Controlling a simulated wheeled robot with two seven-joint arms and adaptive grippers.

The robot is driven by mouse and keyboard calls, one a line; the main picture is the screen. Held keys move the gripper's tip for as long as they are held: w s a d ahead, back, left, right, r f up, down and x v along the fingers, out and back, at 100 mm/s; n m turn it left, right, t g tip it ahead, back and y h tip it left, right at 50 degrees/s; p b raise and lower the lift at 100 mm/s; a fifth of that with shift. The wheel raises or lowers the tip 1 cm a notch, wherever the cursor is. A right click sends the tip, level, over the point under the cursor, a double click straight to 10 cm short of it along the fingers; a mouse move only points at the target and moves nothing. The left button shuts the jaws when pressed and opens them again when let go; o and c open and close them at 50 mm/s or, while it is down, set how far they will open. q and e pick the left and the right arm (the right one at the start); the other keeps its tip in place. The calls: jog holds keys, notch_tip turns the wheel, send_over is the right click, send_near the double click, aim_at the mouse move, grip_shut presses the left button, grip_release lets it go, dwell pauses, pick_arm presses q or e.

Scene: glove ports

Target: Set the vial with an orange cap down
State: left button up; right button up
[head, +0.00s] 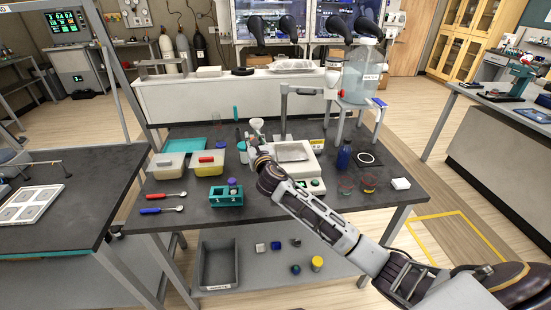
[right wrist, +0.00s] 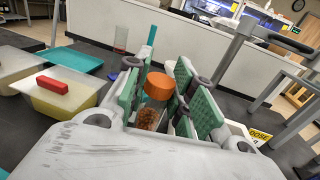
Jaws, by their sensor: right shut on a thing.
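The vial with an orange cap (right wrist: 160,90) is upright in the right wrist view, between the green pads of my right gripper (right wrist: 168,98); orange-brown contents show through its clear wall. My right gripper (head: 260,156) is shut on it. In the head view the gripper is over the middle of the dark table, left of the balance, and I cannot make out the vial clearly there. The gap between vial and table is hidden. My left gripper is not in view.
The dark table (head: 285,208) has clear room at its front. A teal rack (head: 226,198) holds a purple-capped vial. The balance (head: 312,166) is right of the gripper, with a blue bottle (head: 344,156) and dishes farther right.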

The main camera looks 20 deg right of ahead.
jog(key=shift+a+r+n+y, duration=0.3)
jog(key=shift+a+r+y, duration=0.1)
jog(key=shift+a, duration=0.2)
jog(key=shift+w+f, duration=0.1)
jog(key=shift+f, duration=0.05)
notch_tip(320, 180, down, 5)
jog(key=shift+r+b, duration=0.15)
jog(key=shift+b, duration=0.25)
jog(key=shift+f, duration=0.7)
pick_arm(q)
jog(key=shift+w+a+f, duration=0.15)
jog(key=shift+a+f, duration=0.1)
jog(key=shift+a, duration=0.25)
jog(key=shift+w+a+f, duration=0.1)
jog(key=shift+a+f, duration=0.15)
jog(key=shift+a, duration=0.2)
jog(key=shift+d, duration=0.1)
